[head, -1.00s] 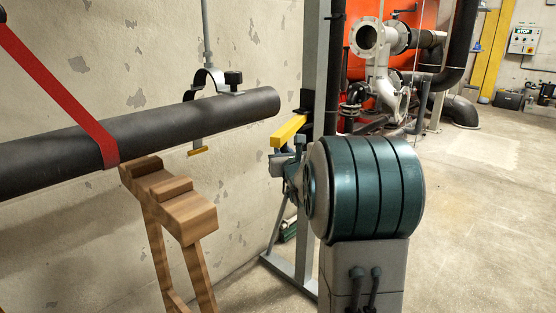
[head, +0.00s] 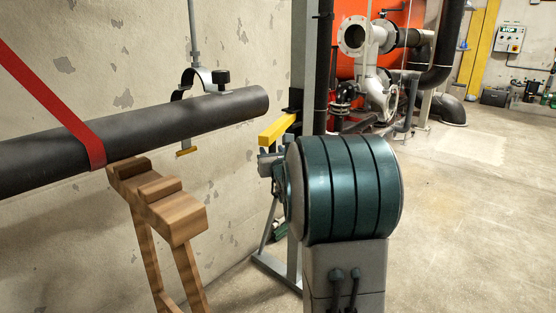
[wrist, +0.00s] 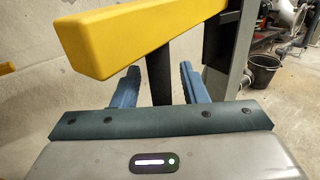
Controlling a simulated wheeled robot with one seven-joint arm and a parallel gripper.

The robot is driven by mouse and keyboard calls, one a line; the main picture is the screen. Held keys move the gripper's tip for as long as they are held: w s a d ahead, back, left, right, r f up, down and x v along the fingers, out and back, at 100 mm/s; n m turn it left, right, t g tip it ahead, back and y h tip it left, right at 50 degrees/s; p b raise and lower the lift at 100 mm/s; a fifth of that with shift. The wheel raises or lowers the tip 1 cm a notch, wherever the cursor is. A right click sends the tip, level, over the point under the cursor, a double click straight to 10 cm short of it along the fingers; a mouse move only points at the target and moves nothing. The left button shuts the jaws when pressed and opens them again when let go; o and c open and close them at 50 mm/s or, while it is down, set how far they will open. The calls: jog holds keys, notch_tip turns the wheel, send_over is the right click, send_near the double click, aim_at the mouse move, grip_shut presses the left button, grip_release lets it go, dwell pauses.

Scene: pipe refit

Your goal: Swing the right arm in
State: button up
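The yellow arm (head: 277,129) sticks out to the left from the grey upright post (head: 305,90), just past the black pipe's end. In the wrist view the yellow arm (wrist: 140,35) crosses above my gripper (wrist: 160,88). A dark upright piece (wrist: 158,75) shows below the yellow arm, between my two blue fingers. The fingers are open, with a gap on each side of it. In the head view my gripper (head: 268,163) is just below the yellow arm, partly hidden by my own wrist.
The wall is close behind. Open floor (head: 460,220) lies to the right.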

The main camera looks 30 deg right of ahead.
jog(key=p+v, duration=0.2)
jog(key=v, duration=1.1)
jog(key=shift+p, duration=0.3)
jog(key=shift+s+r, duration=0.1)
